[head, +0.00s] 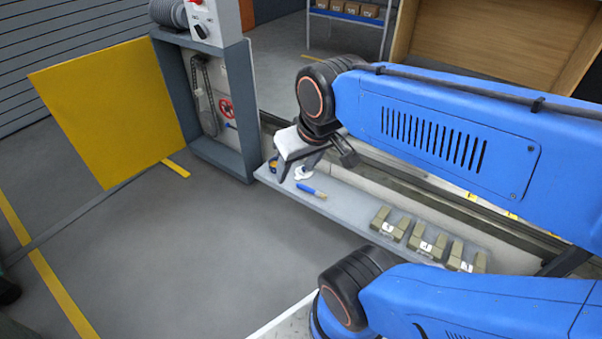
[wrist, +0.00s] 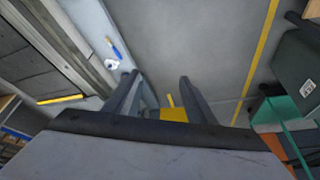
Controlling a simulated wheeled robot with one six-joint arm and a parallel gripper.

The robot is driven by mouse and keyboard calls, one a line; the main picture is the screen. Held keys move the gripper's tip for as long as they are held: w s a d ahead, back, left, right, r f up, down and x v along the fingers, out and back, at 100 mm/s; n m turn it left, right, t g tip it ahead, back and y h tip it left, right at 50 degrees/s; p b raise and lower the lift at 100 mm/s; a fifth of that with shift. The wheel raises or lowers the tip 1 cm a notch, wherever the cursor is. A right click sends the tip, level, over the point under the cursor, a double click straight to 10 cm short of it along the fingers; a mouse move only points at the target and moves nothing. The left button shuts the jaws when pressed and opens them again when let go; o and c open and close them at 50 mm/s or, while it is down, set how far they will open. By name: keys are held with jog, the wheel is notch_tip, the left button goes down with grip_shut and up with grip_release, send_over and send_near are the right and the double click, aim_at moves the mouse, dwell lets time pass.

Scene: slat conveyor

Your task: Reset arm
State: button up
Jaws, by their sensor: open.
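My blue arm reaches in from the right in the head view. My gripper (head: 312,168) hangs over the left part of a grey shelf (head: 345,208) along the conveyor. In the wrist view its two fingers (wrist: 160,88) stand apart with nothing between them. On the shelf, close to the gripper in the head view, are a blue-handled tool (head: 311,190), a small white item (head: 302,173) and a small blue and yellow item (head: 273,165). The white item and the blue tool (wrist: 114,47) also show in the wrist view. I cannot tell exactly how high the gripper is.
Several tan blocks with white labels (head: 427,243) sit at the shelf's right. A yellow panel (head: 108,110) stands open beside a grey frame (head: 240,115) with a chain inside. A teal bin (wrist: 290,105) shows in the wrist view. The floor (head: 170,250) in front is clear.

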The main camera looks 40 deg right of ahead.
jog(key=shift+s+a+f+n, duration=0.1)
jog(key=shift+s+n, duration=0.1)
jog(key=shift+s, duration=0.35)
jog(key=shift+s+a+f+n, duration=0.1)
jog(key=shift+s+n, duration=0.1)
jog(key=shift+s, duration=0.3)
